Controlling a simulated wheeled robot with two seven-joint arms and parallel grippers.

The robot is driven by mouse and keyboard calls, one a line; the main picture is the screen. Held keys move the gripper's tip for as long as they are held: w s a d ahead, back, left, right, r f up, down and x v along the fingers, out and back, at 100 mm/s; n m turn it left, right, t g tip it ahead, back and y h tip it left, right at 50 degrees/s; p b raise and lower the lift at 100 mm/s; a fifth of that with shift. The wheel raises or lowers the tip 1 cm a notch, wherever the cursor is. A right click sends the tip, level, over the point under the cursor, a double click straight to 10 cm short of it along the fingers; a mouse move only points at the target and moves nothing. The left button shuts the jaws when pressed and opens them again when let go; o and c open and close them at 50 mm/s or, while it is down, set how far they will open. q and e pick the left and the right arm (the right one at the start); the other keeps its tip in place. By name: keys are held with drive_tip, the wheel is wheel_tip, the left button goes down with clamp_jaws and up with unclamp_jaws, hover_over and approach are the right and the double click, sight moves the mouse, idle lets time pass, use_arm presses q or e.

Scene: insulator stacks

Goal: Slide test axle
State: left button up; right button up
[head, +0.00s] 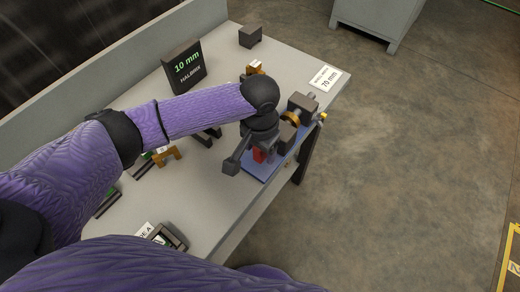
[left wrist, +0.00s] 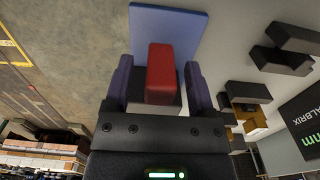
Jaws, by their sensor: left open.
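The test rig stands on a blue base plate (head: 256,174) near the table's right front edge. It has dark grey blocks (head: 301,106) and a brass ring (head: 290,118). A red block (head: 259,155) shows below my left gripper (head: 262,140), which partly hides it. In the left wrist view the red block (left wrist: 161,80) lies between the two purple fingers of my left gripper (left wrist: 158,68), with the blue plate (left wrist: 170,22) beyond. The fingers are open, and I cannot tell whether they touch the block. My right gripper is out of view.
A dark sign reading 10 mm (head: 184,67) and a small dark box (head: 250,36) stand at the back of the grey table (head: 215,225). A 70 mm label (head: 325,78) lies near the right corner. Brown brackets (head: 166,156) sit left of the rig. Open floor lies right.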

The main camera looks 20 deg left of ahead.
use_arm(q)
drive_tip(key=shift+f, duration=0.1)
clamp_jaws()
idle(1.4)
